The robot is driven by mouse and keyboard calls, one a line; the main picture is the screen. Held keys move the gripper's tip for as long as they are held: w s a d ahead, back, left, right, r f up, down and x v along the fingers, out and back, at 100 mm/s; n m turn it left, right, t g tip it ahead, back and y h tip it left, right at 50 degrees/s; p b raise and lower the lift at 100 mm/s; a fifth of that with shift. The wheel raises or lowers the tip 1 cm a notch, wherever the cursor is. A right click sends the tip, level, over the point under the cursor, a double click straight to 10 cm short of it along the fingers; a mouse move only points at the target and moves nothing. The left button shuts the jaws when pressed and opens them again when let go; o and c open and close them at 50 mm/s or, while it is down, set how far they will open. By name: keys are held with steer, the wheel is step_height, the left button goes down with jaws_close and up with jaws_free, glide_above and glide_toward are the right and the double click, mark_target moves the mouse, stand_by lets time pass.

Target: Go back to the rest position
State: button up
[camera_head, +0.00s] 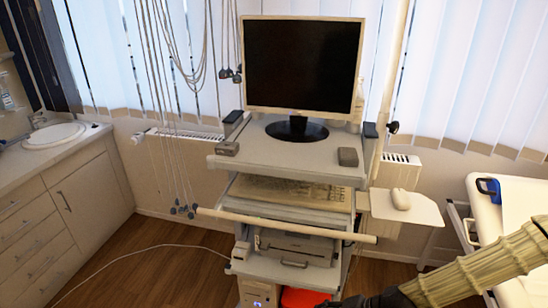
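A beige, ribbed arm-like part enters from the right edge at the lower right and slants down to the left. At its end is a dark part that seems to be my gripper (372,300), cut off by the bottom edge. Its fingers cannot be made out, so I cannot tell whether it is open or shut or holds anything. It appears in front of the lower part of the equipment cart (330,190), near a red-orange object (303,298). Whether it touches anything is not clear.
The cart carries a monitor (303,65), a keyboard (290,192), a printer (297,247) and a mouse (400,199) on a side shelf. A bed (520,205) stands right, a sink counter (60,150) left. Cables hang beside the cart. Wooden floor (165,265) is open at lower left.

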steer(key=s+f+n+g+h+b, duration=0.15)
steer(key=s+f+h, duration=0.25)
steer(key=s+f, duration=0.7)
steer(key=s+d+f+n+g+h+b, duration=0.1)
steer(key=s+d+f+n+h, duration=0.3)
steer(key=s+d, duration=0.4)
steer(key=shift+s, duration=1.5)
steer(key=shift+f+n, duration=0.1)
steer(key=shift+n, duration=0.15)
